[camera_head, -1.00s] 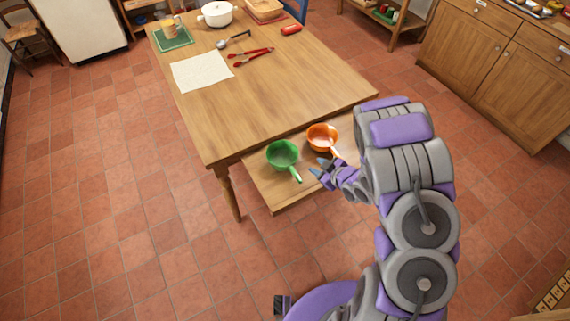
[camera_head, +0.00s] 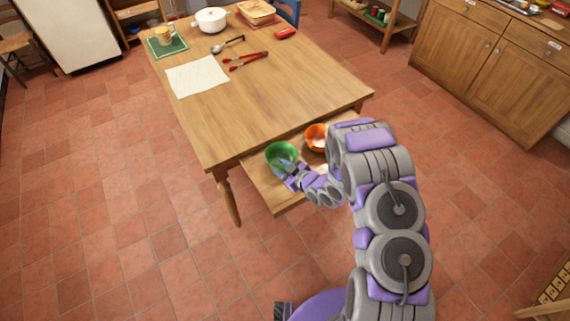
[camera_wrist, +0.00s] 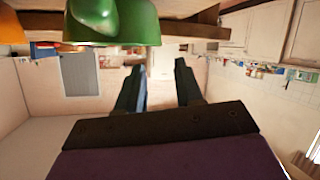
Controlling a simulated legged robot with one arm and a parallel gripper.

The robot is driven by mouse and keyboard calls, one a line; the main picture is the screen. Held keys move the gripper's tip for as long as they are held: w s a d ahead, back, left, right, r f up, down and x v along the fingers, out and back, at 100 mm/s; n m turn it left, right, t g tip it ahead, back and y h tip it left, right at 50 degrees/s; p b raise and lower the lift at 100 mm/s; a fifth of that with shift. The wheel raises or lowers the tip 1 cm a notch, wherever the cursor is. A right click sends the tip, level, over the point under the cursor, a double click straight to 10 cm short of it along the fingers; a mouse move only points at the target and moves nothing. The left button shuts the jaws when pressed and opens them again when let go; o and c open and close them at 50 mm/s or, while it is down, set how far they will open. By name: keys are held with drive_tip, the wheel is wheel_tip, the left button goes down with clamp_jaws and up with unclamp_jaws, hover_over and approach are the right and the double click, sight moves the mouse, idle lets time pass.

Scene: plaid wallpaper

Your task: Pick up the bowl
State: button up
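A green bowl (camera_head: 281,151) sits on a pull-out board (camera_head: 261,185) at the near side of the table. In the earlier head view it shows a short handle at its near right; my gripper now covers that part. An orange bowl (camera_head: 315,136) is just right of it, partly hidden by my arm. My gripper (camera_head: 287,171) overlaps the green bowl's near edge in the head view. In the wrist view my gripper (camera_wrist: 158,74) has its two fingers apart with nothing between them. The green bowl (camera_wrist: 118,25) is above and left of the fingers, and the orange bowl (camera_wrist: 10,26) is at the upper left edge.
The wooden table (camera_head: 270,100) bears a white cloth (camera_head: 196,77), red tongs (camera_head: 246,60), a ladle (camera_head: 227,44), a white pot (camera_head: 210,20) and a green mat (camera_head: 167,47) towards its far end. The tiled floor (camera_head: 120,200) left of the table is clear.

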sight(270, 164)
drive_tip(key=shift+w+a+f, duration=0.25)
drive_tip(key=shift+a, duration=0.35)
drive_tip(key=shift+w+a+f, duration=0.2)
drive_tip(key=shift+a, duration=0.35)
drive_tip(key=w+f+b, duration=0.1)
drive_tip(key=w+a+f, duration=0.1)
drive_tip(key=w, duration=0.1)
drive_tip(key=shift+a+f+b, duration=0.15)
drive_tip(key=shift+f+b, duration=0.05)
drive_tip(key=shift+b, duration=0.15)
drive_tip(key=shift+w+a, duration=0.15)
drive_tip(key=shift+a, duration=0.4)
drive_tip(key=c, duration=0.3)
drive_tip(key=shift+d, duration=0.4)
clamp_jaws()
drive_tip(key=shift+a, duration=0.3)
